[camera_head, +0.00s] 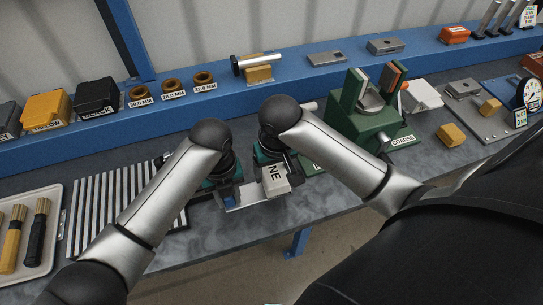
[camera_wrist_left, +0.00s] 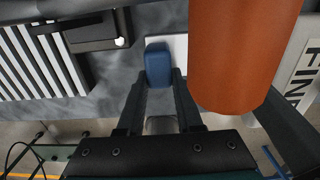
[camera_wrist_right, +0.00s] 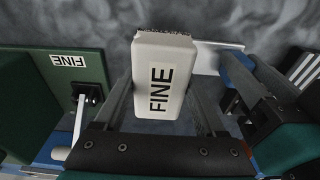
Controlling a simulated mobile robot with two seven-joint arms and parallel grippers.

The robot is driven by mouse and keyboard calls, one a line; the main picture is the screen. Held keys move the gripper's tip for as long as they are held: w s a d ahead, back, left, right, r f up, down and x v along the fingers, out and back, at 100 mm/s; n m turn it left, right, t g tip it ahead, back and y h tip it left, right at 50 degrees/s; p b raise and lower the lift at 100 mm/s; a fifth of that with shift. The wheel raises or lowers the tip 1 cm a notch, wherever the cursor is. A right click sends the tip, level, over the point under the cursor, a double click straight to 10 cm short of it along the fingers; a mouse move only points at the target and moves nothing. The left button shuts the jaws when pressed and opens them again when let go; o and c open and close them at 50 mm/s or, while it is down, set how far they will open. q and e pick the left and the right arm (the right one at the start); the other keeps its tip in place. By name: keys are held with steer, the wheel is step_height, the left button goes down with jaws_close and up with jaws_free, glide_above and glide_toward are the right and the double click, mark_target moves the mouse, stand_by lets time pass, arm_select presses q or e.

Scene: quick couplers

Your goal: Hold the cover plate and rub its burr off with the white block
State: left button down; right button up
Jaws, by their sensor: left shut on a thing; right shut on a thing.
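My left gripper (camera_head: 228,190) is shut on the cover plate (camera_head: 243,197), a flat pale silver piece at the bench's front edge. In the left wrist view a blue part (camera_wrist_left: 158,66) sits between the fingertips, with the pale plate behind it. My right gripper (camera_head: 276,165) is shut on the white block (camera_head: 274,178), marked FINE. In the right wrist view the block (camera_wrist_right: 160,80) fills the jaws, and the plate (camera_wrist_right: 218,58) reaches in beside it from the right. Block and plate look very close; I cannot tell whether they touch. I cannot make out the burr.
A striped rack (camera_head: 100,215) and a tray of handled tools (camera_head: 52,200) lie to the left. A green fixture (camera_head: 362,110) stands right of my grippers. A large orange cylinder (camera_wrist_left: 240,55) blocks part of the left wrist view; its identity is unclear.

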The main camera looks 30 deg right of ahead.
arm_select(q)
steer(key=c, duration=0.5)
jaws_free()
steer(key=shift+r, duration=0.1)
step_height(320, 180, up, 12)
stand_by(0.5)
